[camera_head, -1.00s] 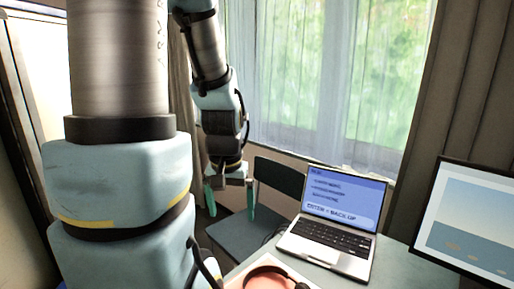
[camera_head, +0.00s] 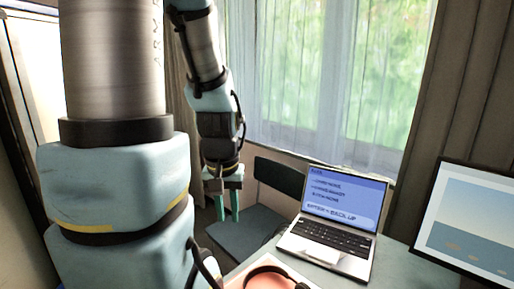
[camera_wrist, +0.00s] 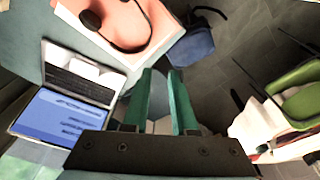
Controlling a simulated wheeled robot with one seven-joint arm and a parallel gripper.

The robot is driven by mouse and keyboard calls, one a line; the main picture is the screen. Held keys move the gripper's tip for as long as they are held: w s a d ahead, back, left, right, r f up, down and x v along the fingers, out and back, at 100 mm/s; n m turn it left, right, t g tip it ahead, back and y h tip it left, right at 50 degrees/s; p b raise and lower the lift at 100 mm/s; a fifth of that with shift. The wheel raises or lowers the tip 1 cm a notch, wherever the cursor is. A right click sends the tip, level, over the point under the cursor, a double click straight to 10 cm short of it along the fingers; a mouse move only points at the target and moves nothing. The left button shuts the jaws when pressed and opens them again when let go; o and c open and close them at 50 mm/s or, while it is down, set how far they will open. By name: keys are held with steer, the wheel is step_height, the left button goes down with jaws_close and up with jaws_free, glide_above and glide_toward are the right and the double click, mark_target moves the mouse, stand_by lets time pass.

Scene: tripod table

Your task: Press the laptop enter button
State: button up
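The open laptop stands on the table, its keyboard (camera_head: 335,238) facing up and its blue screen (camera_head: 342,198) lit with text. In the wrist view the laptop screen (camera_wrist: 62,117) is at the left, with the keyboard (camera_wrist: 80,86) above it in the picture. The enter key is too small to make out. My gripper (camera_head: 228,216) hangs left of the laptop and apart from it, in front of the dark chair. In the wrist view my gripper (camera_wrist: 164,72) has two green fingers with a narrow gap between them and nothing held.
The pale table (camera_head: 398,262) also bears a red pad (camera_head: 268,283) with black headphones (camera_wrist: 125,48) on it, near the laptop. A framed picture or monitor (camera_head: 468,225) is at the right. A dark chair (camera_head: 279,178) stands behind the table. Floor (camera_wrist: 225,75) shows beneath my gripper.

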jaws_close()
stand_by(0.8)
